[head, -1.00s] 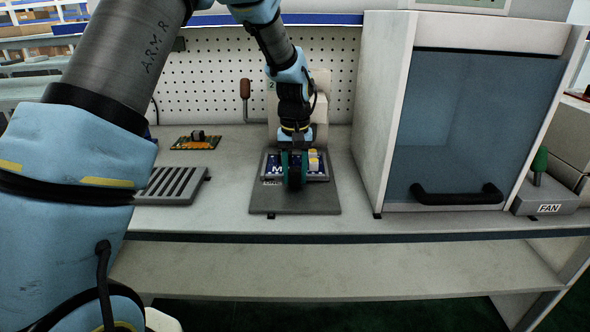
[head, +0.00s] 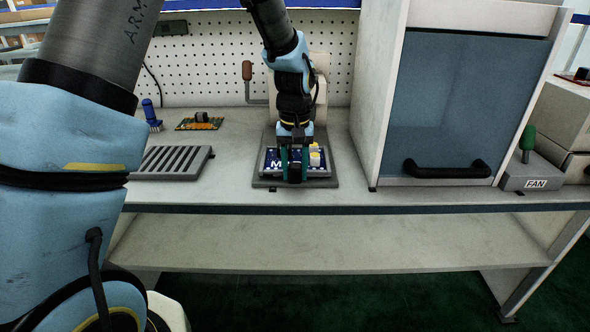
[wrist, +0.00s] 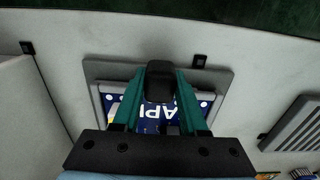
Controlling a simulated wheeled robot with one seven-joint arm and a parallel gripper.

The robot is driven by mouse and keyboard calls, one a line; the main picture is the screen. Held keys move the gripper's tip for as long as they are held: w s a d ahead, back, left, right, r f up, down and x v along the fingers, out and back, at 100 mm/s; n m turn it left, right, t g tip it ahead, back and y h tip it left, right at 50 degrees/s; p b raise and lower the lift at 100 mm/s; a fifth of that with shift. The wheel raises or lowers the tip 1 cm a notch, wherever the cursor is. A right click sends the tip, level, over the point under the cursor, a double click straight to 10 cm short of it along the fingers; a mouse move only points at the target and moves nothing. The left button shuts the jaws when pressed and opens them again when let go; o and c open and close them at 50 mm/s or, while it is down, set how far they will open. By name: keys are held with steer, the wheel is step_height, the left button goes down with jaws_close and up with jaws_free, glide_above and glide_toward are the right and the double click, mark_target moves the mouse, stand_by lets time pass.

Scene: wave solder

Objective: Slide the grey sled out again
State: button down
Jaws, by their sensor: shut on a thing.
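The grey sled (head: 322,172) lies on a darker grey plate (head: 261,183) on the bench, close to the plate's front edge. It carries a blue board (head: 270,162) with white letters and a yellowish block on the right. My gripper (head: 294,176), with green fingers, is over the middle of the sled's front. In the wrist view the fingers are shut on a black handle (wrist: 160,80) at the sled's front edge. The fingers and palm hide much of the board there.
A slotted grey rack (head: 172,162) is left of the plate, with a small circuit board (head: 200,124) and a blue object (head: 151,115) behind it. A glass-fronted cabinet (head: 465,110) stands right, beside a FAN box (head: 533,180). The bench's front edge is near.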

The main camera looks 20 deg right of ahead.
steer(key=shift+c, duration=2.2)
jaws_free()
steer(key=shift+s+a, duration=0.1)
steer(key=shift+s, duration=0.1)
steer(key=shift+r, duration=0.1)
step_height(320, 180, up, 11)
steer(key=shift+f+b, duration=0.2)
steer(key=shift+b, duration=0.35)
steer(key=w+a+n+p, duration=0.2)
steer(key=a, duration=1.8)
steer(key=s+a+f+n, duration=0.1)
steer(key=s+a, duration=0.1)
steer(key=a, duration=0.4)
steer(key=s+a+f+t+p, duration=0.1)
steer(key=s+a, duration=0.2)
steer(key=a, duration=0.4)
steer(key=shift+s+f+n+t, duration=0.15)
steer(key=shift+s+n+t, duration=0.15)
steer(key=shift+n, duration=0.1)
